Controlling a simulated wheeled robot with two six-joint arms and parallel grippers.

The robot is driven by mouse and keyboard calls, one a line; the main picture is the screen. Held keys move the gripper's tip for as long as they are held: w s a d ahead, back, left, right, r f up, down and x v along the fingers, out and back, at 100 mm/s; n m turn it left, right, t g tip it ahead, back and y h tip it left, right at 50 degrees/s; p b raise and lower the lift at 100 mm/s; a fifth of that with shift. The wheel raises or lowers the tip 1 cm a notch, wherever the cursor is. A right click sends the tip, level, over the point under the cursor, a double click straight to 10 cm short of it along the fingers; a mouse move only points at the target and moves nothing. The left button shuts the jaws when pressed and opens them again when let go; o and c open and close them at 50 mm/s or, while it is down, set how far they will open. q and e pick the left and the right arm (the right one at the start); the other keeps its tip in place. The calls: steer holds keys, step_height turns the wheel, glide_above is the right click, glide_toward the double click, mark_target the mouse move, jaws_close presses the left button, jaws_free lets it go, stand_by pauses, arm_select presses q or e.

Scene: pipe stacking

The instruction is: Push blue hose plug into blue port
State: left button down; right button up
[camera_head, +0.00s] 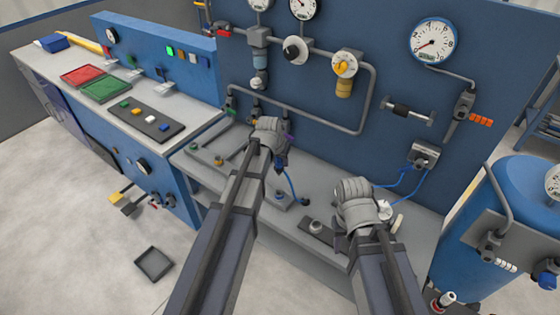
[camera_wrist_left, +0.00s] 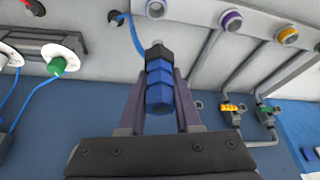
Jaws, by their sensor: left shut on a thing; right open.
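The blue hose plug (camera_wrist_left: 159,82) has a dark tip and is clamped between the two fingers of my left gripper (camera_wrist_left: 158,100). The blue port (camera_wrist_left: 155,9) has a blue ring and shows at the top edge of the left wrist view. The plug's tip points towards it, with a visible gap in the picture; the true distance is hard to tell. In the head view my left gripper (camera_head: 280,162) is over the workbench and its wrist partly hides the plug. My right gripper (camera_head: 390,225) is open above the bench's right part, its fingers mostly hidden by the wrist.
A purple-ringed port (camera_wrist_left: 231,20) and a yellow-ringed port (camera_wrist_left: 287,36) sit beside the blue one. A blue hose (camera_head: 291,187) trails near my left gripper. The blue panel (camera_head: 400,80) with gauges and pipes stands behind the bench. A blue tank (camera_head: 525,190) is at the right.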

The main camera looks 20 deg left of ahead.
arm_select(q)
steer(key=shift+d+f, duration=0.1)
steer(key=shift+f, duration=0.05)
steer(key=shift+f+b, duration=0.6)
steer(key=shift+b, duration=0.2)
steer(key=b, duration=0.8)
glide_above(281, 190)
step_height(281, 190, down, 8)
steer(key=shift+r, duration=0.2)
steer(key=shift+f+b, duration=1.5)
steer(key=shift+f, duration=0.2)
steer(key=shift+r, duration=0.1)
steer(key=c, duration=0.5)
jaws_free()
steer(key=shift+r, duration=0.1)
